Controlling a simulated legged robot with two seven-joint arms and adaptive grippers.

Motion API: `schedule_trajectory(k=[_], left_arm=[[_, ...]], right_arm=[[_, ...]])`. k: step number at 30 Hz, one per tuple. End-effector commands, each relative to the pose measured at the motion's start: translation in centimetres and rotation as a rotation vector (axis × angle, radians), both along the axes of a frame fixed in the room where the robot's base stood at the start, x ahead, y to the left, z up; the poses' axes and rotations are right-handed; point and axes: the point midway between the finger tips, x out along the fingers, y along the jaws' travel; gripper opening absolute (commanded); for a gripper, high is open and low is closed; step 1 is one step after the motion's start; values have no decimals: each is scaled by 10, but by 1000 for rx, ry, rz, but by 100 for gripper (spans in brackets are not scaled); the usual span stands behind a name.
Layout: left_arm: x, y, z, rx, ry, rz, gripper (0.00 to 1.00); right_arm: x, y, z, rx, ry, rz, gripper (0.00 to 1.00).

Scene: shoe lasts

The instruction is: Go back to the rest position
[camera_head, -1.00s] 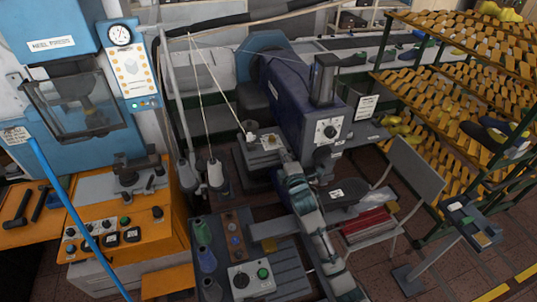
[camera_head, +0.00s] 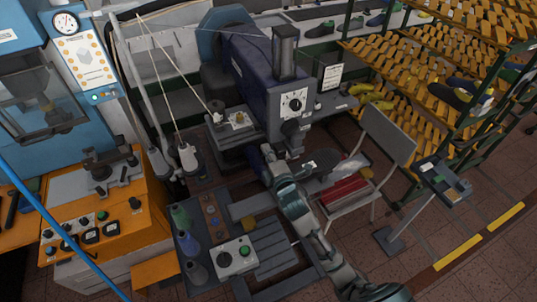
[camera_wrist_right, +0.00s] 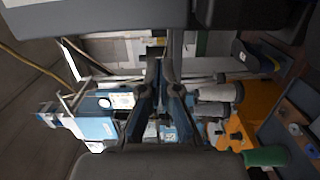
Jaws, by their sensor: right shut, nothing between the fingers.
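My right arm comes in from the lower right of the head view. My right gripper (camera_head: 267,158) is at its upper end, just below the dark blue machine (camera_head: 262,70), and its fingertips are hard to make out there. In the right wrist view my right gripper (camera_wrist_right: 161,65) shows its two dark fingers drawn together, with nothing between them. My left gripper is in neither view.
A grey chair (camera_head: 388,135) is to the right, before racks of yellow shelves (camera_head: 430,70). An orange bench (camera_head: 100,215) is at left. Open floor (camera_head: 480,205) lies lower right.

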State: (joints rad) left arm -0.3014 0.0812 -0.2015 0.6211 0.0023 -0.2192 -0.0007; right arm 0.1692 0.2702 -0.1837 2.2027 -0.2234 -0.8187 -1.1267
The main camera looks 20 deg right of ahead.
Motion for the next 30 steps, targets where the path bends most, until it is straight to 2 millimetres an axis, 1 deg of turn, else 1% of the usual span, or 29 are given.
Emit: schedule_trajectory(k=[1, 4, 8, 11, 14, 16, 17, 18, 20, 21, 23, 24, 26, 27, 29, 30], left_arm=[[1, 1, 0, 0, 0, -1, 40], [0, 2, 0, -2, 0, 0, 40], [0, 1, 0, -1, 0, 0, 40], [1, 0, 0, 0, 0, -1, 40], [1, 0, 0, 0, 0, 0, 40], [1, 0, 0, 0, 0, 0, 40], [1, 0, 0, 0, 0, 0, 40], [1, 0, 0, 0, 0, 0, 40], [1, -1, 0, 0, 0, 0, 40], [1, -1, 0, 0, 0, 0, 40], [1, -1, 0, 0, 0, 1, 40], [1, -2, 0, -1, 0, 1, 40], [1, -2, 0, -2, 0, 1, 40], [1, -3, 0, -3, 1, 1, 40], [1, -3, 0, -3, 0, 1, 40], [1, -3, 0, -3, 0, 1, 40]], right_arm=[[-7, 2, 0, -1, 1, 1, 0], [-15, 5, 0, -2, 0, 1, 0], [-19, 4, 0, -2, 1, 1, 0], [-23, 2, -9, 27, 25, -1, 0], [-37, 2, -42, 142, 120, -19, 0], [-57, 0, -82, 284, 237, -53, 0], [-68, 0, -101, 355, 296, -76, 0], [-87, 0, -129, 456, 381, -115, 0], [-118, 2, -165, 602, 502, -186, 0], [-138, 4, -186, 688, 573, -238, 0], [-166, 7, -211, 797, 663, -316, 0], [-183, 9, -224, 858, 715, -368, 0], [-209, 12, -241, 939, 784, -442, 0], [-225, 13, -251, 987, 825, -493, 0], [-248, 16, -263, 1051, 879, -567, 0], [-264, 18, -270, 1088, 913, -617, 0]])
